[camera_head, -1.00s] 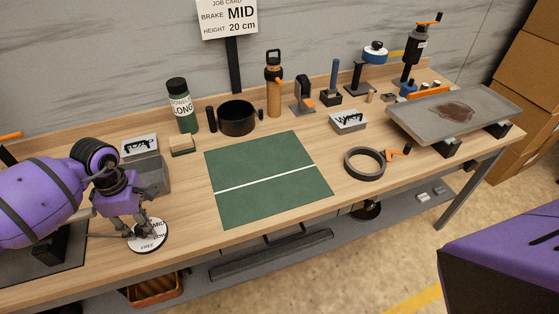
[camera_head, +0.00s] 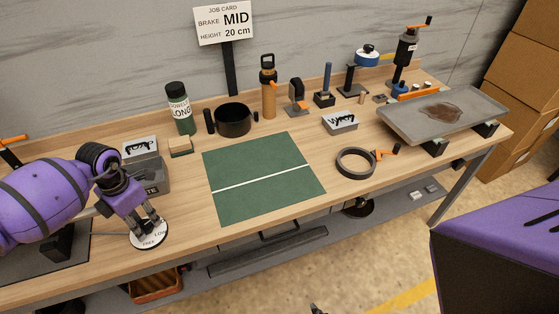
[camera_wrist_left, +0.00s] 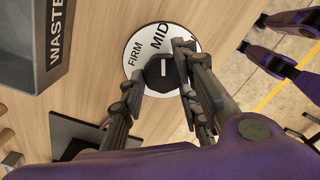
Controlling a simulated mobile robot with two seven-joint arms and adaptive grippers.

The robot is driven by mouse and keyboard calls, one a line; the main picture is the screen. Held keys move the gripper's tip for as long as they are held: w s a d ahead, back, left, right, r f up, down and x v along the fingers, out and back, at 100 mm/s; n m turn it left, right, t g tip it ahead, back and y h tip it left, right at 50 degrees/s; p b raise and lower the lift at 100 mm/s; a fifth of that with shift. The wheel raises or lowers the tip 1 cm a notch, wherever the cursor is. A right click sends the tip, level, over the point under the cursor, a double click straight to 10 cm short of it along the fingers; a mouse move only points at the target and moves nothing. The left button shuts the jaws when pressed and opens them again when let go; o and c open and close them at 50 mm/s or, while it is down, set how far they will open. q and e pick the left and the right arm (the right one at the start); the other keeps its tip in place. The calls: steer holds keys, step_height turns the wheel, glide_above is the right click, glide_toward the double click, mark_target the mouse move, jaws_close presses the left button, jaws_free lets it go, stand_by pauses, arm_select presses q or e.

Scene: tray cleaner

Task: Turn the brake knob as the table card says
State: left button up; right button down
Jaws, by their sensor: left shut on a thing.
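The job card (camera_head: 224,25) reads BRAKE MID, HEIGHT 20 cm. In the left wrist view the dial (camera_wrist_left: 137,58) shows FIRM and MID around the black brake knob (camera_wrist_left: 161,72). The knob's white line points up towards MID. My left gripper (camera_head: 145,222) is shut on the knob, with one finger on each side in the wrist view (camera_wrist_left: 163,80). Only a small dark tip, maybe my right gripper (camera_head: 315,309), shows at the bottom edge; its opening cannot be told.
A grey WASTE bin (camera_head: 150,180) stands just behind the dial. A green mat (camera_head: 262,180) lies to the right. A black ring (camera_head: 356,163) and a stained tray (camera_head: 443,112) are farther right. A green bottle (camera_head: 180,110) and black pot (camera_head: 233,119) stand behind.

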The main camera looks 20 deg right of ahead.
mark_target(143, 221)
arm_select(q)
steer(key=shift+w+r+n, duration=0.2)
steer(key=shift+w+n, duration=0.05)
steer(key=shift+n, duration=0.15)
arm_select(e)
steer(key=shift+w+r, duration=0.1)
arm_select(q)
steer(key=o, duration=1)
steer(key=shift+o, duration=0.3)
steer(key=shift+f, duration=0.1)
arm_select(e)
steer(key=shift+w+a, duration=0.1)
arm_select(q)
steer(key=shift+d, duration=0.1)
steer(key=shift+s, duration=0.1)
steer(key=r, duration=0.4)
steer(key=w+r, duration=0.1)
steer(key=shift+r, duration=0.4)
step_height(143, 221, up, 6)
steer(key=s, duration=0.1)
steer(key=shift+a, duration=0.3)
arm_select(e)
steer(key=shift+w+a+r, duration=0.1)
steer(key=shift+w+r, duration=0.15)
steer(key=shift+w, duration=0.55)
